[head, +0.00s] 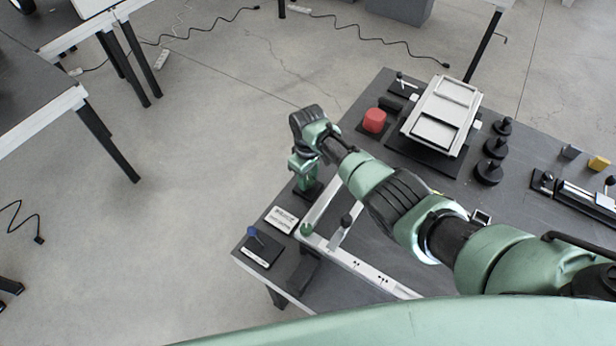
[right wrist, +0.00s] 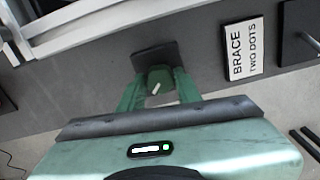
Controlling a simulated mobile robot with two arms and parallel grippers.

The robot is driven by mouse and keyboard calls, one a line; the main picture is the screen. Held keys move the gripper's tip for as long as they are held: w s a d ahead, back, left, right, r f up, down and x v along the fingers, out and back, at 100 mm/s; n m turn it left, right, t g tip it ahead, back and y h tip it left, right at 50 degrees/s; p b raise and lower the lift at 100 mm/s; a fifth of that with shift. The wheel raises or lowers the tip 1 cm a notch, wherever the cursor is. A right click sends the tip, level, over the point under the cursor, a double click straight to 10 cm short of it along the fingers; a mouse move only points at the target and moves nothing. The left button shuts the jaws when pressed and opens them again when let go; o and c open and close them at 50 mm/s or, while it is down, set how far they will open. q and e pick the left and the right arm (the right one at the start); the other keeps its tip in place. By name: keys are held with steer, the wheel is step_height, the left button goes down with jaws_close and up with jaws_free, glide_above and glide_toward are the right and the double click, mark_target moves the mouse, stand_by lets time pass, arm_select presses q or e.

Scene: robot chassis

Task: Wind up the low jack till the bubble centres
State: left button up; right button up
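My right gripper (head: 304,163) points down at the table's left edge in the head view. In the right wrist view its green fingers (right wrist: 156,85) stand on both sides of a dark green knob (right wrist: 158,75) with a white mark, and appear closed on it. The knob sits over a black plate (right wrist: 153,56); which jack it belongs to is not clear. A silver frame (head: 374,275) lies beside it, with a green piece (head: 306,229) on its corner. A small framed box (head: 481,217) shows behind my arm; no bubble is readable. My left gripper is out of view.
A sign (right wrist: 242,48) reads BRACE TWO DOTS. A black plate with a blue-knobbed lever (head: 262,245) is at the near left corner. A red cylinder (head: 374,120), a silver-framed tray (head: 463,94) and several black knobbed weights (head: 489,172) stand farther back.

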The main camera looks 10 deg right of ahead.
mark_target(309, 181)
steer(key=o, duration=0.4)
steer(key=shift+r, duration=0.1)
step_height(309, 181, up, 8)
steer(key=shift+f, duration=0.1)
steer(key=shift+f, duration=0.1)
stand_by(0.6)
